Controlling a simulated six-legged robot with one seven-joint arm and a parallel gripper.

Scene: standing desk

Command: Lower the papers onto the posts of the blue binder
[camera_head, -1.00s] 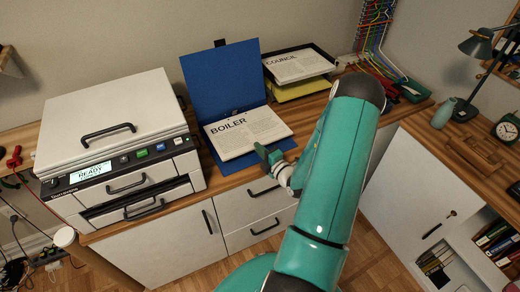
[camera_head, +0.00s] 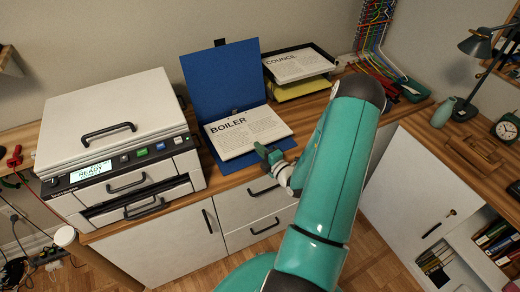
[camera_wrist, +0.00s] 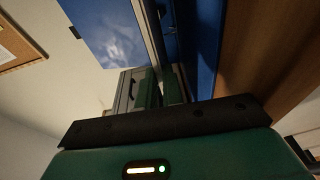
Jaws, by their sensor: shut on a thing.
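The blue binder (camera_head: 222,80) lies open on the wooden counter, its cover upright at the back. The white papers headed BOILER (camera_head: 250,135) lie flat over its base, header towards the cover. My gripper (camera_head: 264,150) is shut on the front right edge of the papers. In the wrist view, the green jaws (camera_wrist: 160,88) meet at a thin pale paper edge, with the blue binder base (camera_wrist: 207,45) close beside it. The posts are hard to make out at the papers' top edge. I cannot tell whether the papers touch the base.
A white printer (camera_head: 120,130) stands to the left. Stacked trays (camera_head: 298,68) with papers headed COUNCIL stand behind right. A cable bundle (camera_head: 375,25) hangs on the back wall. A strip of bare counter shows in front of the binder.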

